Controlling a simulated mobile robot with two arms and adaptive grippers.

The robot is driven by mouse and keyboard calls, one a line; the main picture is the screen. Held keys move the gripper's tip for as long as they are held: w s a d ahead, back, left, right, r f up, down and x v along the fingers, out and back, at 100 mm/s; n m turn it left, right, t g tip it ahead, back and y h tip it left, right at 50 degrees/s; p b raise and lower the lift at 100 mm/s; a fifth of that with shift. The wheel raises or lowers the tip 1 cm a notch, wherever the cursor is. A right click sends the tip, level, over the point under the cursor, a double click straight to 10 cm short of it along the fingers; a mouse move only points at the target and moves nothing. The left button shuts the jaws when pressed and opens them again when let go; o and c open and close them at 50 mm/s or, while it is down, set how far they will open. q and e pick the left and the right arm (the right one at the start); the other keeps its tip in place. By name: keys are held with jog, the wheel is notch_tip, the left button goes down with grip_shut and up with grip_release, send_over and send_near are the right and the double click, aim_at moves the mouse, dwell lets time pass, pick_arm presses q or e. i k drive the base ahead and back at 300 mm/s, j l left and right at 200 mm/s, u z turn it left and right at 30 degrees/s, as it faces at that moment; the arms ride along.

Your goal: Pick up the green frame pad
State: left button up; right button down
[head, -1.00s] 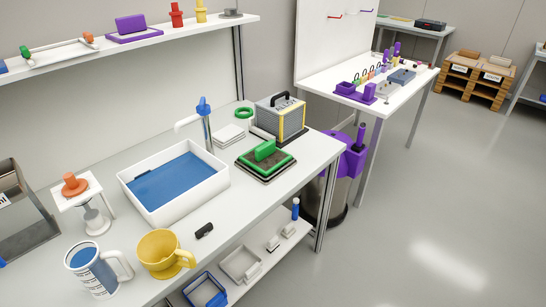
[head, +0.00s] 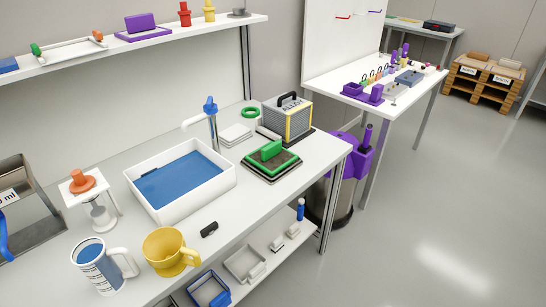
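The green frame pad (head: 268,151) has a raised green grip and lies on a dark square pad with a green rim (head: 271,166). It sits on the white counter near its right edge, in front of the grey and yellow box with a black handle. I cannot tell whether the green grip and the dark pad are one piece. Nothing is touching it from my side. Neither of my grippers is in the head view.
A white basin with blue inside (head: 142,201) is left of the pad, with a blue-topped tap (head: 211,108). The grey and yellow box (head: 288,116) stands behind it. A yellow cup (head: 170,250) and a measuring jug (head: 97,264) are nearer. A purple-topped bin (head: 349,155) stands beyond the counter.

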aim_at(271, 158)
jog(key=i+l+u, duration=0.35)
jog(key=l, duration=0.25)
jog(key=i+l+u, duration=0.15)
jog(key=l, duration=0.2)
jog(key=i+l+u, duration=0.2)
jog(key=l, duration=0.15)
